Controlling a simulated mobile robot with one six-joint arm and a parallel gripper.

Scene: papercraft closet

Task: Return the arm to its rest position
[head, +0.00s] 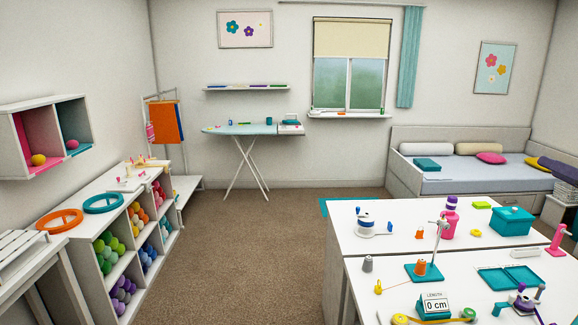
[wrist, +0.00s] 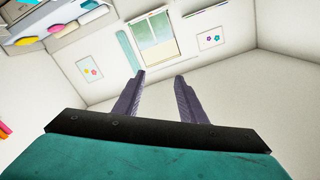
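My gripper (wrist: 160,77) shows in the wrist view. Its two dark purple fingers stand apart with nothing between them, so it is open and empty. Beyond the fingers are the white wall and the window (wrist: 158,40), seen tilted and far off. No object is close to the fingertips. My arm and gripper do not show in the head view.
A white worktable (head: 370,262) with sewing tools stands at the front right. A yarn shelf (head: 92,228) runs along the left wall. An ironing board (head: 240,129) stands at the back, with a daybed (head: 440,185) at the right. The carpet (head: 250,245) between is clear.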

